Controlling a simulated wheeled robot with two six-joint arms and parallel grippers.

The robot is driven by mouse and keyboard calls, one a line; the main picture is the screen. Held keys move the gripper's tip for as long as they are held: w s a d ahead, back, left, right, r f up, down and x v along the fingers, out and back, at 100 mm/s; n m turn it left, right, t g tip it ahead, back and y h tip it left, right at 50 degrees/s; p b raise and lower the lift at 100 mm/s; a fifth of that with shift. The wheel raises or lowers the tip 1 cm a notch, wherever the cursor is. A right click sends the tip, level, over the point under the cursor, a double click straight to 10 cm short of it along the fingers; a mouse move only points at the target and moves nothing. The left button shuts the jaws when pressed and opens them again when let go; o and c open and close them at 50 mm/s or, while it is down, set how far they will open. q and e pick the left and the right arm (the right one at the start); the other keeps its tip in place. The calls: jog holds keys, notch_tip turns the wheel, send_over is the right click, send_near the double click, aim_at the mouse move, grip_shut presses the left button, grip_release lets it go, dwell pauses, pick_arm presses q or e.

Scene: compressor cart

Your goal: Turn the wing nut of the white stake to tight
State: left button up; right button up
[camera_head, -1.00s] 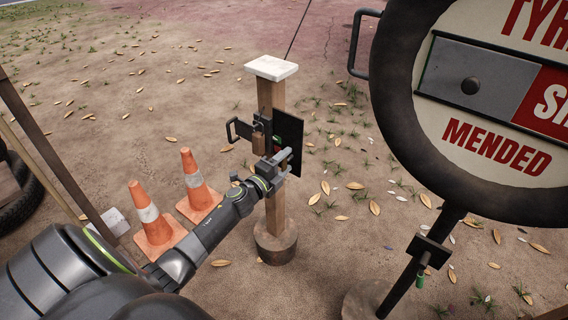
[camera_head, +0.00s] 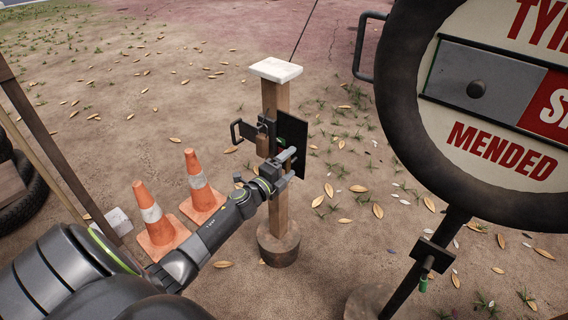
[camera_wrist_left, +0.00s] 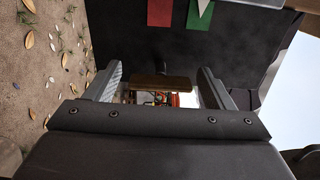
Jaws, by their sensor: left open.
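The white stake is a wooden post with a white cap (camera_head: 275,70), upright in the middle of the head view. A black plate (camera_head: 293,132) is fixed to it; in the left wrist view the plate (camera_wrist_left: 245,45) carries a red patch and a green-and-white mark. A brown bar (camera_wrist_left: 160,82), which looks like the wing nut, stands out from the plate there. My left gripper (camera_head: 288,168) is in front of the plate. In the wrist view its open fingers (camera_wrist_left: 160,88) stand on either side of the bar, with gaps at both ends. The right gripper is out of view.
Two orange cones (camera_head: 155,215) stand to the left. A large round sign (camera_head: 490,145) on a black pole stands close at right. Leaf-strewn ground lies around the post.

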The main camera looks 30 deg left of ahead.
pick_arm(q)
jog(key=s, duration=0.4)
jog(key=shift+s+a+f, duration=0.1)
jog(key=shift+a, duration=0.1)
jog(key=b, duration=0.5)
send_near(286, 167)
jog(key=s, duration=0.3)
jog(key=shift+s+a+b, duration=0.2)
jog(key=shift+s+b, duration=1.5)
jog(key=shift+b, duration=0.5)
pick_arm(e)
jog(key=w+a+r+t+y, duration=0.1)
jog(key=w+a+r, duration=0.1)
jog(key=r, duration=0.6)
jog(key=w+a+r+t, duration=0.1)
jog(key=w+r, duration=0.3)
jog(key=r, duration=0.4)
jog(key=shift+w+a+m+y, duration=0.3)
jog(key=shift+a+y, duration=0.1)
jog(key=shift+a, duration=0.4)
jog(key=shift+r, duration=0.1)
